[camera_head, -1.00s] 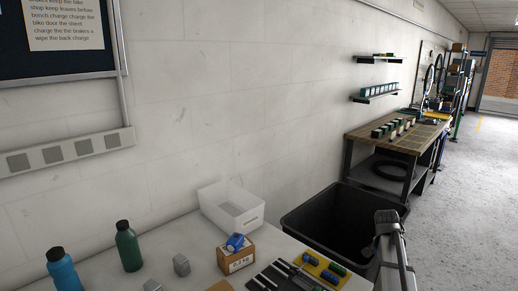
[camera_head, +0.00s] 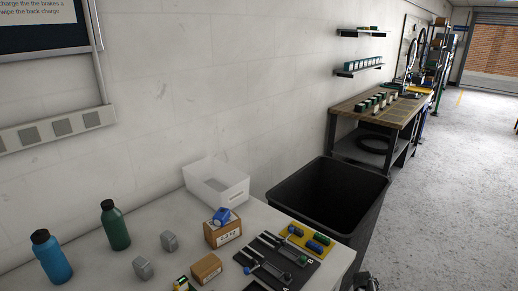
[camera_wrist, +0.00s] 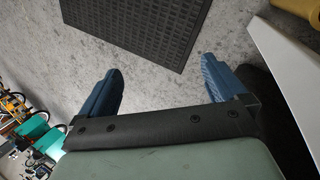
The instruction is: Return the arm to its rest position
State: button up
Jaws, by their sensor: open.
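My gripper (camera_wrist: 162,72) shows in the wrist view with its two blue fingers wide apart and nothing between them. It points over the grey speckled floor (camera_wrist: 160,90), beside a black ribbed mat (camera_wrist: 150,25) at the top of the picture. In the head view only a small dark part, probably of my arm, shows at the bottom edge, beside the table. My gripper's fingers do not show there.
The white table (camera_head: 215,245) holds a white bin (camera_head: 232,193), bottles, cardboard boxes (camera_head: 222,232), grey blocks and a black tool board (camera_head: 290,262). A black open bin (camera_head: 345,225) stands at its right end. A workbench (camera_head: 385,108) is farther back. Floor on the right is clear.

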jog(key=s+a+f+n+g+y, duration=0.1)
jog(key=s+a+f, duration=0.35)
jog(key=a, duration=0.35)
jog(key=s+a+f+n+g+y, duration=0.1)
jog(key=s+a+f, duration=0.3)
jog(key=s+a, duration=0.3)
jog(key=s+a+f+n+g+y, duration=0.1)
jog(key=s+a+f+g, duration=0.1)
jog(key=s+a, duration=1.2)
jog(key=shift+s+f+n+y, duration=0.4)
jog(key=shift+s+f, duration=0.15)
jog(key=shift+s, duration=0.3)
